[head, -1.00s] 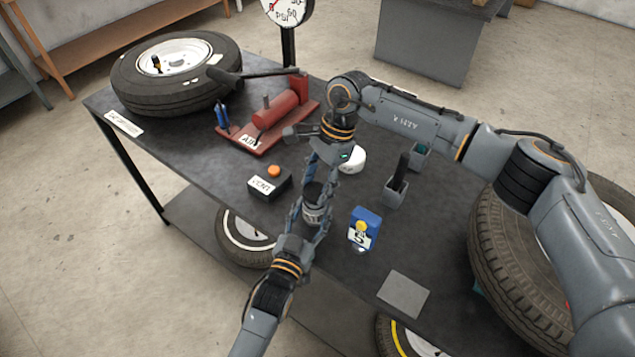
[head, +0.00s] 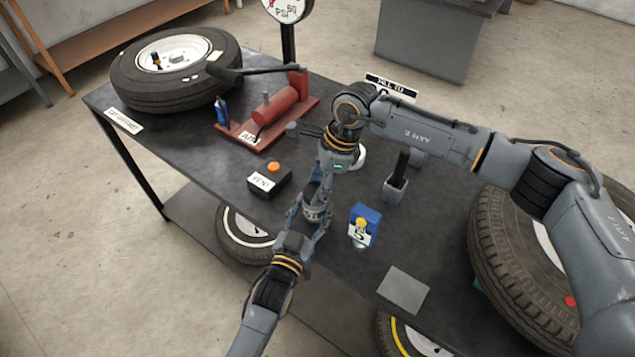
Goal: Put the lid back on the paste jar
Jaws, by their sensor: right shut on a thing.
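The paste jar (head: 312,213), a small container with a pale label and a dark upper part, is upright near the table's front edge. My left gripper (head: 310,206) reaches it from the front, with a finger on each side, shut on it. My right gripper (head: 322,180) points down just above and behind the jar, its fingers close together. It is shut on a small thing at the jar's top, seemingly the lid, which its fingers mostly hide. I cannot tell whether the lid touches the jar.
A black box with an orange button (head: 267,181) stands left of the jar, a blue box (head: 365,228) right of it. A white round thing (head: 360,157) is partly behind my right gripper. A grey holder (head: 395,188) and a grey pad (head: 403,290) lie rightward. A red pump (head: 275,112) stands behind.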

